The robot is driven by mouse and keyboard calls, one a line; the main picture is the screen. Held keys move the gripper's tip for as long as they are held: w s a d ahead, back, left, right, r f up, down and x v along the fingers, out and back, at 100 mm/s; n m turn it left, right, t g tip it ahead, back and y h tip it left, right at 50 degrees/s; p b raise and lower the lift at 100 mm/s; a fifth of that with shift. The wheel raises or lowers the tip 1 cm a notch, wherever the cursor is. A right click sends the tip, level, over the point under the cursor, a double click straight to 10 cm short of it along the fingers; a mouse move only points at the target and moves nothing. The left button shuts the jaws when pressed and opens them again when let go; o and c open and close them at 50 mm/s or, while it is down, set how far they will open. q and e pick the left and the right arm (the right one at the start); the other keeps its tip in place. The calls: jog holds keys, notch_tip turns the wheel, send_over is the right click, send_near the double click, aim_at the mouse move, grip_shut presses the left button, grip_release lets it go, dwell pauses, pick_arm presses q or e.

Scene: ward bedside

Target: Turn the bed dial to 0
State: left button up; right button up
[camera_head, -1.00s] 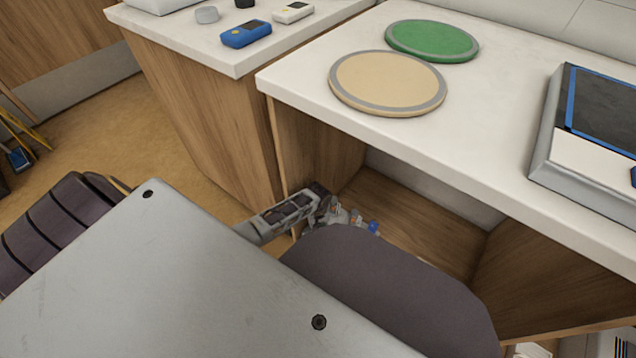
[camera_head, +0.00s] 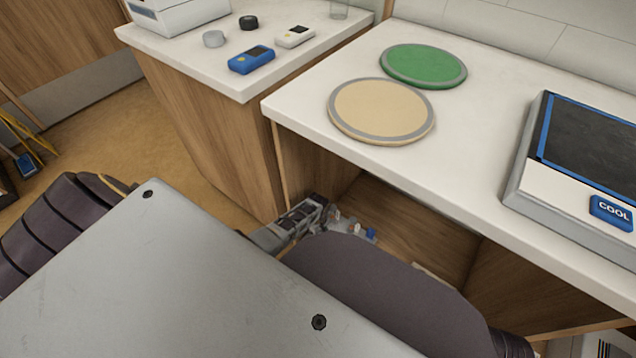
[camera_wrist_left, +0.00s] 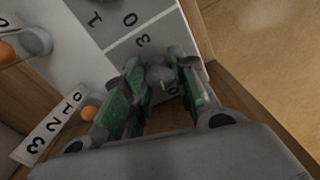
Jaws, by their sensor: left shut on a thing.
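In the left wrist view, my left gripper (camera_wrist_left: 160,90), with green-lined fingers, is shut on a grey round knob (camera_wrist_left: 161,76), which seems to be the bed dial. The knob sits on a pale panel (camera_wrist_left: 152,26) with the digits 0, 1 and 3 visible near it. The fingers hide much of the dial, and I cannot tell its setting. In the head view, my left gripper (camera_head: 330,216) is low in the open wooden recess under the white counter, partly hidden by my own body. My right gripper is not in view.
In the wrist view, a strip numbered 0 to 3 (camera_wrist_left: 50,125) and orange-tipped parts (camera_wrist_left: 88,114) lie left of the fingers. Above the recess, the counter (camera_head: 300,100) holds a tan disc (camera_head: 380,110), a green disc (camera_head: 424,66) and a COOL panel (camera_head: 590,150).

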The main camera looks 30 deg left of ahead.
pick_arm(q)
jog(key=shift+d+n+p, duration=0.1)
jog(key=shift+n+p, duration=0.3)
jog(key=shift+n, duration=0.9)
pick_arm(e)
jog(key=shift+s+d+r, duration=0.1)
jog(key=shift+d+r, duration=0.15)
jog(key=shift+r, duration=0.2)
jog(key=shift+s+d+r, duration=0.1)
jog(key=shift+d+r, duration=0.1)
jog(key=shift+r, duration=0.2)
pick_arm(q)
jog(key=o, duration=1)
jog(key=shift+o, duration=0.4)
jog(key=shift+r, duration=0.15)
